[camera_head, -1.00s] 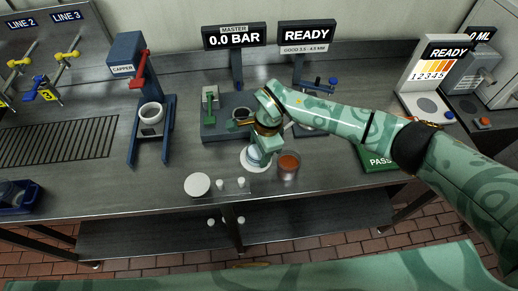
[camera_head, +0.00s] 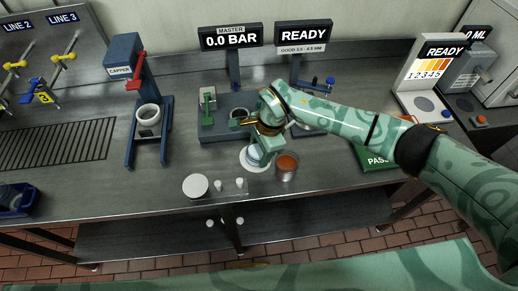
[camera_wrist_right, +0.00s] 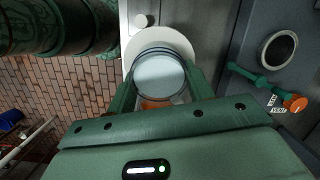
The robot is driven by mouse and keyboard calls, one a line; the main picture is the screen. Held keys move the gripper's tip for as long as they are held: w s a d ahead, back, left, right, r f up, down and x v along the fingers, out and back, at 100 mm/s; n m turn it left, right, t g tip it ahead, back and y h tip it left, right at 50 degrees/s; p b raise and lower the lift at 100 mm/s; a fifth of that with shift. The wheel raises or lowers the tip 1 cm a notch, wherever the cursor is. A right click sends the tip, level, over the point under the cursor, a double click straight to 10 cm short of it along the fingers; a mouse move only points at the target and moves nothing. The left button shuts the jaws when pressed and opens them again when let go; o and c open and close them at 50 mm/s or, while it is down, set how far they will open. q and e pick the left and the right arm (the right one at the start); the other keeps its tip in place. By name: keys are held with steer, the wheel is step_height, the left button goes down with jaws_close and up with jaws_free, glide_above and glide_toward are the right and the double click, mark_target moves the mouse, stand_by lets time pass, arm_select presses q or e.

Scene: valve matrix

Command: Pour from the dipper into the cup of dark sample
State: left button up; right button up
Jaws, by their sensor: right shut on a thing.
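My right gripper (camera_head: 258,152) is shut on a round, blue-grey rimmed vessel (camera_wrist_right: 160,75), which I take to be the dipper. Its pale round face fills the space between the fingers in the wrist view. In the head view the dipper (camera_head: 254,156) is mostly hidden by the gripper, over a white disc (camera_head: 246,165). The cup of dark sample (camera_head: 287,167), a clear cup with reddish-brown contents, stands on the bench just right of the gripper. In the wrist view only an orange-brown patch of it shows behind the dipper. My left gripper is not in view.
A white round plate (camera_head: 196,186) and small white knobs (camera_head: 239,183) lie left of the cup. A grey fixture (camera_head: 216,128) with a green handle stands behind the gripper. The capper (camera_head: 148,120) is further left, and a green PASS pad (camera_head: 377,158) lies to the right.

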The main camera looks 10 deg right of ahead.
steer(key=shift+w+d+r+y, duration=0.1)
steer(key=shift+d+r+y, duration=0.1)
steer(key=shift+d+y, duration=0.65)
stand_by(1.9)
steer(key=shift+d+r+y+b, duration=0.15)
steer(key=shift+d+y+b, duration=0.5)
steer(key=shift+d+y, duration=0.15)
steer(key=shift+d+r+y+b, duration=0.15)
steer(key=shift+d+y+b, duration=0.5)
steer(key=shift+d, duration=0.1)
stand_by(3.7)
